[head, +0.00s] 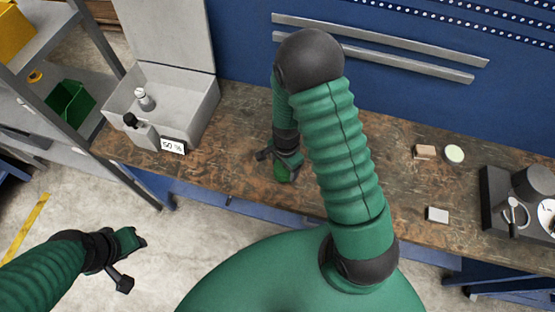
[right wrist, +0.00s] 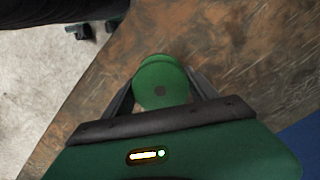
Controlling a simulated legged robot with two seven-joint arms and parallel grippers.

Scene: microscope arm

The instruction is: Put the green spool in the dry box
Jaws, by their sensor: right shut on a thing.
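The green spool (right wrist: 160,82) is between the two fingers of my right gripper (right wrist: 160,90) in the right wrist view, with the worn brown bench top behind it. In the head view the right gripper (head: 284,165) is over the bench, with a bit of the green spool (head: 284,174) at its tip. The dry box (head: 195,107) is the grey box at the left of the bench, its lid (head: 165,35) raised, a metal fitting inside and a display on its front. The right gripper is right of it. My left gripper (head: 132,258) is over the floor at the left; its fingertips are unclear.
A wooden block (head: 424,152), a pale green disc (head: 454,153) and a small white block (head: 437,215) lie on the right of the bench (head: 240,130). A dark device (head: 500,190) stands at the far right. Shelves (head: 75,50) with a green bin (head: 70,102) stand at the left.

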